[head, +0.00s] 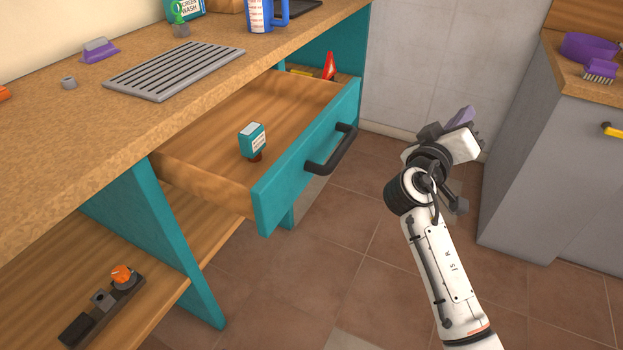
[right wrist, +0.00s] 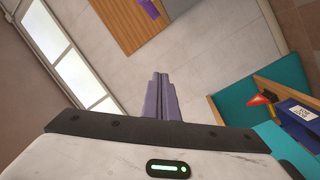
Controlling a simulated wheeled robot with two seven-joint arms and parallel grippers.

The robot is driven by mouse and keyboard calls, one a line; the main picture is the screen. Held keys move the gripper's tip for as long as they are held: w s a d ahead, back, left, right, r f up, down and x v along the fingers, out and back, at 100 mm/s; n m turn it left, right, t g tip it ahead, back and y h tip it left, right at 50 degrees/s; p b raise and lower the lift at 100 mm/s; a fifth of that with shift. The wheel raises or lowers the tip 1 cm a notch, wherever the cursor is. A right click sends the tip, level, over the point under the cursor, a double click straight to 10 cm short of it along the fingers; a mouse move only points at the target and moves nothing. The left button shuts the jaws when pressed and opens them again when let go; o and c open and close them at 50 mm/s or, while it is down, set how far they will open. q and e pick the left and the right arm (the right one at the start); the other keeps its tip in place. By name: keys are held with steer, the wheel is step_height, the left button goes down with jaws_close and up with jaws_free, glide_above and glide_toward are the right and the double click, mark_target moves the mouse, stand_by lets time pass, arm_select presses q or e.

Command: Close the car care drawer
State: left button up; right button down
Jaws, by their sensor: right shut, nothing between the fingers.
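The drawer (head: 275,202) with a teal front and wooden inside stands pulled out under the worktop. Its black bar handle (head: 338,155) faces right, toward the open floor. A small teal bottle with a white label (head: 252,140) is inside it. My right gripper (head: 461,117) is right of the drawer, apart from the handle, over the floor. Its purple-grey fingers are together and empty, as the right wrist view also shows (right wrist: 162,98). My left gripper is not in view.
A red warning-triangle-like object (head: 329,66) shows at the drawer's far end. The worktop (head: 60,130) above holds a grey grille (head: 175,70) and a blue-handled jug (head: 262,14). A grey cabinet (head: 545,165) stands at right. Tiled floor between is clear.

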steer(key=w+a+n+t+y, duration=0.4)
steer(key=n+y, duration=0.4)
steer(key=n, duration=0.5)
steer(key=n+g+y, duration=1.1)
steer(key=n+y, duration=0.9)
steer(key=n, duration=1.4)
glide_toward(293, 181)
steer(key=p+x, duration=0.1)
steer(key=x, duration=0.4)
steer(key=shift+w+a, duration=0.4)
steer(key=shift+a, duration=0.2)
steer(key=shift+a, duration=0.1)
